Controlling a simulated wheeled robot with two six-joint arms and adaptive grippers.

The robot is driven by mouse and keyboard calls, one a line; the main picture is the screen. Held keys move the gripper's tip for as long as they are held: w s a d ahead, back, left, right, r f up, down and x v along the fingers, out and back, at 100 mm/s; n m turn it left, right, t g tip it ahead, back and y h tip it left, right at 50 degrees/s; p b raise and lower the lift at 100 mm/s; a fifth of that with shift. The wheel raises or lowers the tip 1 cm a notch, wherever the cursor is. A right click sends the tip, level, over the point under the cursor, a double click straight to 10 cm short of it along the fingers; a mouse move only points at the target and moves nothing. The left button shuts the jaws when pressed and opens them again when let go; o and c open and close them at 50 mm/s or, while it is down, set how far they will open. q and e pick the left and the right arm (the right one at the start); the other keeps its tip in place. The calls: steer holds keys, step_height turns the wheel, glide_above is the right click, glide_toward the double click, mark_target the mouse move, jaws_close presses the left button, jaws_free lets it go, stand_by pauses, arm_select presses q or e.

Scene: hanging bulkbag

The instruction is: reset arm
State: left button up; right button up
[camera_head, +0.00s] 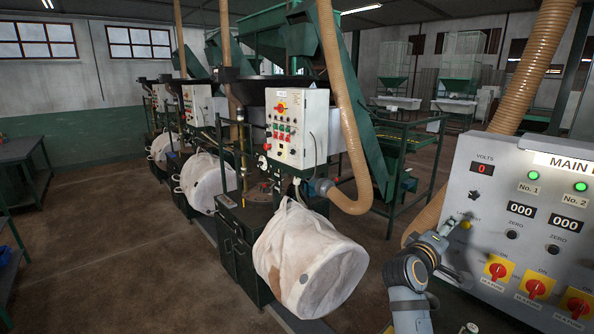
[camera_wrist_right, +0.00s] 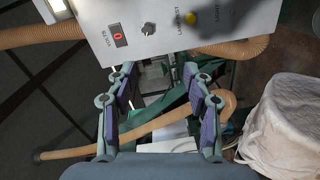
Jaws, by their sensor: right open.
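My right arm comes up from the bottom right in the head view. Its gripper (camera_head: 452,248) is in front of the left part of the grey main control panel (camera_head: 480,185). In the right wrist view the fingers of the right gripper (camera_wrist_right: 162,88) stand apart with nothing held between them. The panel also shows in the wrist view (camera_wrist_right: 165,38), just beyond the fingertips, with a yellow lamp test button (camera_wrist_right: 189,18), a dark knob and a red volts display. I cannot tell whether the fingers touch the panel. My left gripper is in neither view.
A white bulk bag (camera_head: 305,260) hangs left of my right arm, below a smaller control box (camera_head: 297,128). More bags (camera_head: 208,183) hang behind it. Tan hoses (camera_head: 345,110) run down near the panel. The floor (camera_head: 110,250) at left is clear beside a dark table (camera_head: 22,150).

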steer(key=s+a+f+m+g+y, duration=0.1)
steer(key=s+f+y, duration=0.3)
steer(key=f, duration=0.5)
steer(key=s+a+f+m+g+y, duration=0.1)
steer(key=s+f+g, duration=0.1)
steer(key=s+f, duration=0.65)
steer(key=s+a+f+m+g+y, duration=0.1)
steer(key=s+a+f+g+y, duration=0.1)
steer(key=s+a+f+y, duration=0.5)
steer(key=s+a+f+m+g, duration=0.25)
steer(key=s+f, duration=0.25)
steer(key=s, duration=0.6)
step_height(320, 180, down, 30)
steer(key=s+d+r+g+b, duration=0.1)
steer(key=s+d+g+b, duration=0.1)
steer(key=s+b, duration=0.1)
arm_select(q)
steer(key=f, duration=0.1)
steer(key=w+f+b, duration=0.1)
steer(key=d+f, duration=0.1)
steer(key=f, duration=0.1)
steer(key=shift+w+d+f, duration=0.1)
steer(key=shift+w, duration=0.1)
arm_select(e)
steer(key=s+d+f, duration=0.1)
steer(key=s+f, duration=1.7)
steer(key=shift+s+d+f+g, duration=0.2)
steer(key=shift+d+f+g, duration=0.1)
steer(key=shift+g, duration=0.05)
